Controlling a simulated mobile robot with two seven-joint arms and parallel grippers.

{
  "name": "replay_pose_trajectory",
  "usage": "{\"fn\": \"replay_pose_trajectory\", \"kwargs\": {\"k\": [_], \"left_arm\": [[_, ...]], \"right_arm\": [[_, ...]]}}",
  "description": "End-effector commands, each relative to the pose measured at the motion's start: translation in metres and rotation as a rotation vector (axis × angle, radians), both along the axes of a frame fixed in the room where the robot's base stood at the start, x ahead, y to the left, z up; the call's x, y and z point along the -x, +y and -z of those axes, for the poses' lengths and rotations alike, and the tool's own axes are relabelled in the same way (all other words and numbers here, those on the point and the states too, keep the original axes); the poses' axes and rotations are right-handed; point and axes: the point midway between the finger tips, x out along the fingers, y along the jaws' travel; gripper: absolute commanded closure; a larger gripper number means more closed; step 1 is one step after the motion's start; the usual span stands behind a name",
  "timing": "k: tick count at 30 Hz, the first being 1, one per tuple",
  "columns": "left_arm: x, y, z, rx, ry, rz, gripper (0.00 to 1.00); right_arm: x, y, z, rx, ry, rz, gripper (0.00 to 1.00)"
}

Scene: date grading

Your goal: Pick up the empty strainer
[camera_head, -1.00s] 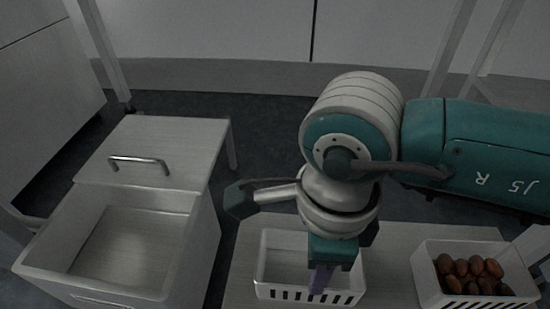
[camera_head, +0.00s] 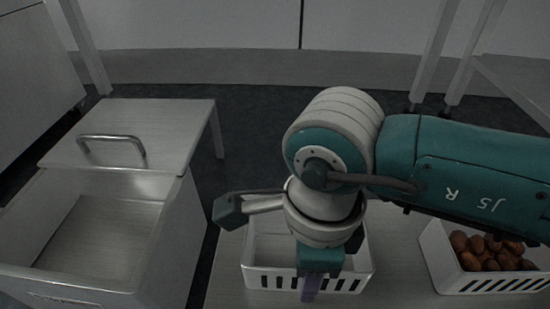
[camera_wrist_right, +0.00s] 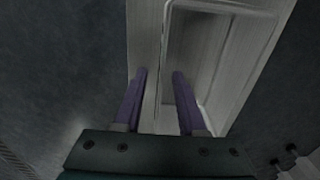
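The empty strainer (camera_head: 258,279) is a white open box with slots along its front wall. It stands on a pale bench in the lower middle of the head view. My right gripper (camera_head: 310,296) points down at the strainer's front wall, and a purple finger shows in front of the slots. My wrist and forearm hide part of the strainer's inside and rim. In the right wrist view my gripper (camera_wrist_right: 159,72) is open with a strainer wall (camera_wrist_right: 163,60) showing between the two purple fingers. I cannot tell whether they touch it. My left gripper is not in view.
A second white slotted box (camera_head: 492,288) full of brown dates (camera_head: 490,252) stands right of the strainer. A pale open bin (camera_head: 168,250) with a handled lid or top (camera_head: 112,142) stands at left. Bare bench (camera_head: 400,270) lies between the boxes.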

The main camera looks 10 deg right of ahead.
Motion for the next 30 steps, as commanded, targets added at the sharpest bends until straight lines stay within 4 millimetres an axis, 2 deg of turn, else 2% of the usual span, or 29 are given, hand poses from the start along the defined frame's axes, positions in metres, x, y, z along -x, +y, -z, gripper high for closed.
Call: {"fn": "replay_pose_trajectory", "kwargs": {"k": [2, 10, 30], "left_arm": [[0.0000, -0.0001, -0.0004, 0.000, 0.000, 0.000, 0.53], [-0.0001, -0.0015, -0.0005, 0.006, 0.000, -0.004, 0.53], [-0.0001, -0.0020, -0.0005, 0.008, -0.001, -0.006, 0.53]], "right_arm": [[0.0000, 0.0001, -0.0004, 0.000, 0.000, 0.000, 0.69], [0.0001, 0.0001, -0.0003, 0.000, 0.000, 0.000, 0.99], [0.0002, 0.0000, -0.0001, 0.000, 0.001, 0.000, 1.00]]}}
